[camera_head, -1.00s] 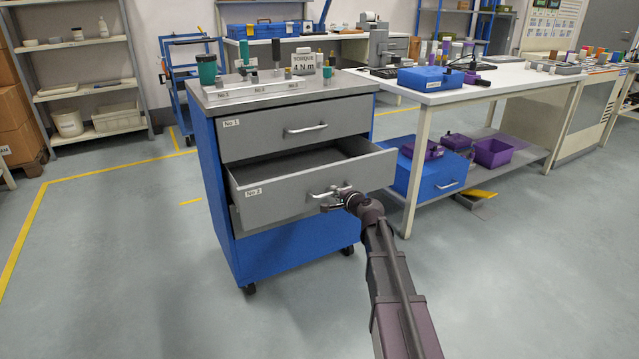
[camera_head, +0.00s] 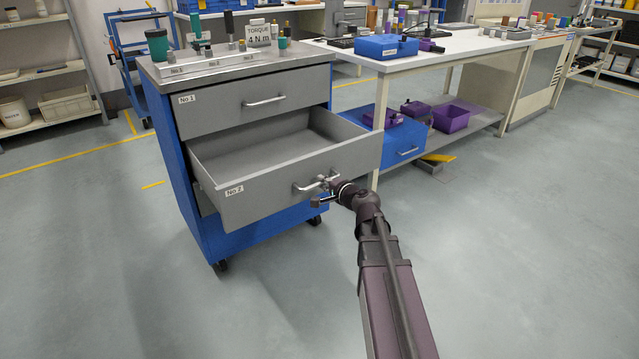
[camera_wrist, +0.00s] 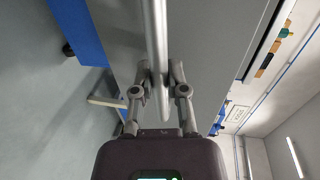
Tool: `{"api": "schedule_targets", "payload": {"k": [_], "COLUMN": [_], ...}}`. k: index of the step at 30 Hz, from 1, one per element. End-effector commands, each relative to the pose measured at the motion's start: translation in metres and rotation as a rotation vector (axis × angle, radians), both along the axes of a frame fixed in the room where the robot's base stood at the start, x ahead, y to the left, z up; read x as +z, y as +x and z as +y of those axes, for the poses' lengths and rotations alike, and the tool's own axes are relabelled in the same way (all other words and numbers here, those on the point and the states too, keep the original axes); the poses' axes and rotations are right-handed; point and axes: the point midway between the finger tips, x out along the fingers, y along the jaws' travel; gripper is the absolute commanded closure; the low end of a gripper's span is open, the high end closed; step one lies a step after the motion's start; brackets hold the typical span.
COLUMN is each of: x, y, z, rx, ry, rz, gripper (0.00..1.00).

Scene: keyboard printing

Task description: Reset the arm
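My gripper (camera_head: 322,187) is at the front of the grey drawer labelled No.2 (camera_head: 255,197), with its fingers around the metal handle (camera_head: 305,187). In the wrist view, my gripper (camera_wrist: 159,72) has one finger on each side of the handle bar (camera_wrist: 156,35), closed on it. The drawer is pulled well out, and the visible part of its inside looks empty. My arm reaches up from the bottom right of the head view.
The drawer No.1 (camera_head: 262,103) above is shut. A white table (camera_head: 470,47) with blue and purple boxes stands at right. The floor (camera_head: 90,260) at left is clear.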

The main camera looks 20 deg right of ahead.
Motion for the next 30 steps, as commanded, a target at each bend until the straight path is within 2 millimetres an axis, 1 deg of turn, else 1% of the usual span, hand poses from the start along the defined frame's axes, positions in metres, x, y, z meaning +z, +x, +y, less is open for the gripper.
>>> {"api": "schedule_targets", "payload": {"k": [1,2,3,4,22,30], "x": [0.000,0.000,0.000,0.000,0.002,0.006], "y": [0.001,0.001,0.001,0.001,-0.001,-0.010], "z": [-0.002,-0.002,-0.001,-0.001,0.002,0.009], "rx": [-0.005,-0.005,-0.004,-0.004,0.011,0.087], "ry": [-0.002,-0.002,-0.002,-0.002,-0.002,-0.015], "rz": [-0.001,-0.001,-0.001,-0.001,0.005,0.053], "gripper": [0.70,0.61,0.49,0.46,0.46,0.46]}}
